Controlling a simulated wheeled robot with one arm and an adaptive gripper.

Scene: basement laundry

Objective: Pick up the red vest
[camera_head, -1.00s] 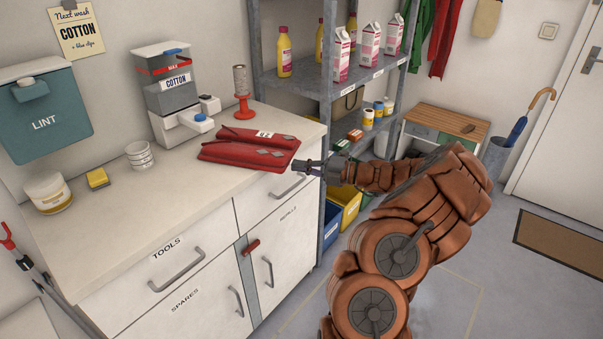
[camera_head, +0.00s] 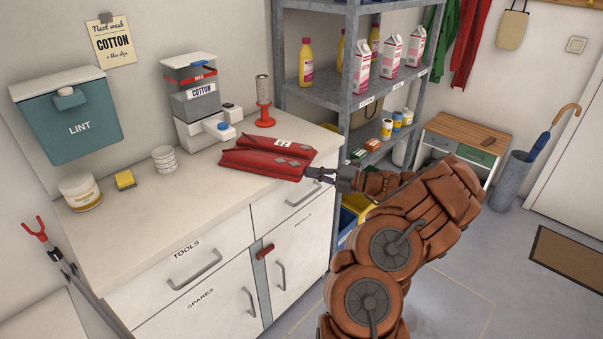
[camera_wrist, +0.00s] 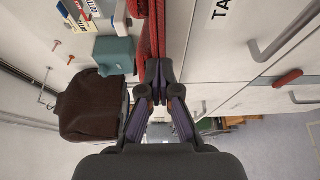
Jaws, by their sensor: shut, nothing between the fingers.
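The red vest (camera_head: 262,161) lies folded on the pale countertop, with a white tag and grey patches on it. Its right end is at the counter's front right edge. My gripper (camera_head: 310,173) is at that end, with its fingertips very close to the fabric. Whether they touch it I cannot tell. In the wrist view, the vest (camera_wrist: 149,35) is a narrow red strip just beyond the fingertips. My gripper (camera_wrist: 159,68) is shut there, with nothing between the fingers.
A grey shelf (camera_head: 344,93) rises close behind my arm.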

